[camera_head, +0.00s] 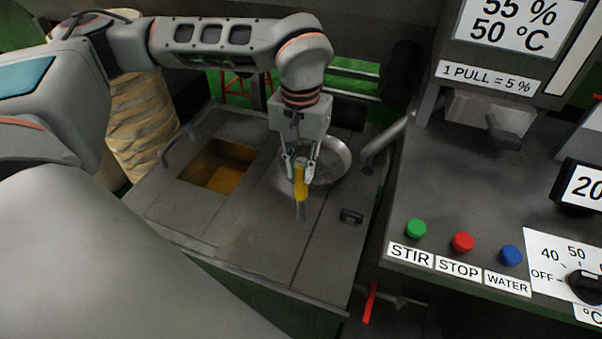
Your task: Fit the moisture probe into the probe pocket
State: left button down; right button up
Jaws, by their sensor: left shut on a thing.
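My left gripper (300,168) is shut on the moisture probe (300,182), which has a yellow handle and a thin grey tip pointing down. The probe is nearly upright over the grey metal top, in front of a round metal pan. I cannot tell whether its tip touches the top. The probe pocket is not clearly identifiable; a small dark fitting (351,216) lies on the top to the right of the probe, and I cannot tell if it is the pocket. My right gripper is not in view.
A square opening (218,166) with amber material is left of the probe. The round pan (332,160) sits just behind my gripper. A control panel (490,215) with green, red and blue buttons stands at right. A red-handled lever (369,302) hangs below. The front top is clear.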

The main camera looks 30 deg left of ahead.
aim_at(300, 187)
pick_arm(q)
notch_tip(300, 187, down, 2)
jog(key=shift+f, duration=0.1)
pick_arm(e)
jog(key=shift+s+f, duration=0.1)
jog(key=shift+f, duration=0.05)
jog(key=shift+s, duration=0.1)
pick_arm(q)
jog(key=c, duration=1.9)
grip_release()
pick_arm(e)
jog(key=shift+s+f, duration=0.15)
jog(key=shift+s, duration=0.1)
